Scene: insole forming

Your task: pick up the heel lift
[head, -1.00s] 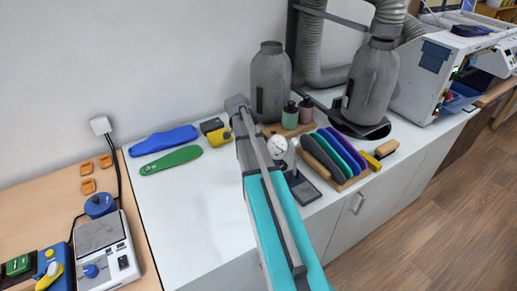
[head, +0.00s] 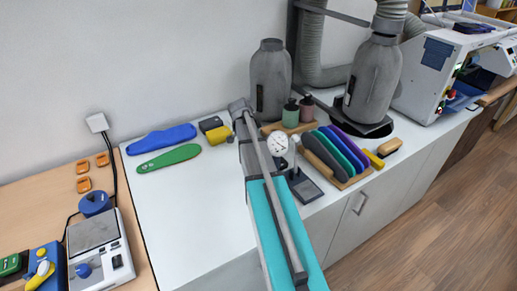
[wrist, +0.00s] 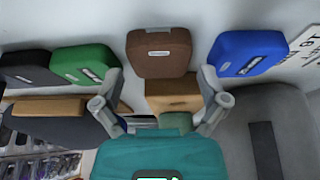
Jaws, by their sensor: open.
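My gripper (wrist: 160,75) is open and empty in the wrist view, its two fingers spread apart. A brown labelled block (wrist: 159,52) is beyond the gap between the fingertips, apart from them. A black block (wrist: 28,69) and a green block (wrist: 85,66) are to its left, and a blue block (wrist: 249,53) is to its right, all with small labels. A tan block (wrist: 172,95) shows below the brown one. I cannot tell for sure which of these is the heel lift. In the head view my arm hides my gripper.
The white worktop (head: 190,230) has free room at its front left. On it are a blue insole (head: 161,138), a green insole (head: 168,158), a yellow block (head: 218,135), a dial gauge (head: 278,144), a rack of insoles (head: 335,150) and grey bottle-shaped machines (head: 270,80).

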